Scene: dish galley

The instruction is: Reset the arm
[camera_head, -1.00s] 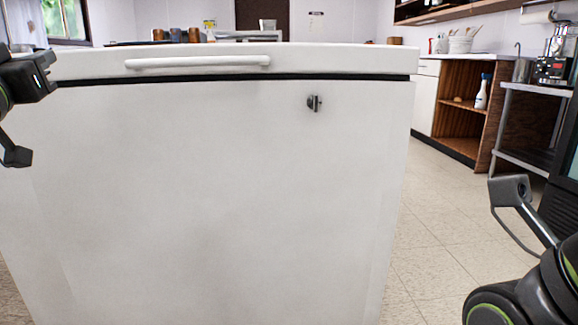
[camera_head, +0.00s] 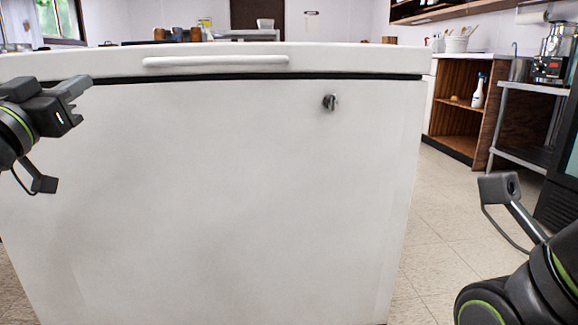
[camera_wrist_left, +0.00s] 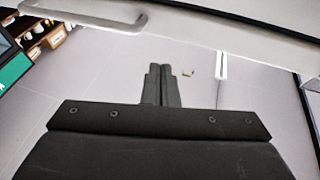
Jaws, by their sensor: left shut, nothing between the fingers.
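My left gripper (camera_head: 76,90) is at the left edge of the head view, in front of the upper left part of a white chest freezer (camera_head: 240,190). Its fingers point right. In the left wrist view its two fingers (camera_wrist_left: 162,84) are together with nothing between them. The freezer has a white lid handle (camera_head: 215,61) and a small metal lock (camera_head: 330,102); its lid is down. On the right, part of my right arm shows at the lower corner of the head view, but its gripper fingers are not visible.
Beyond the freezer on the right are an open wooden cabinet (camera_head: 458,110) with a white spray bottle (camera_head: 479,92) and a metal rack (camera_head: 520,120). Tiled floor (camera_head: 435,235) is clear to the freezer's right. Cups and pans stand behind the freezer.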

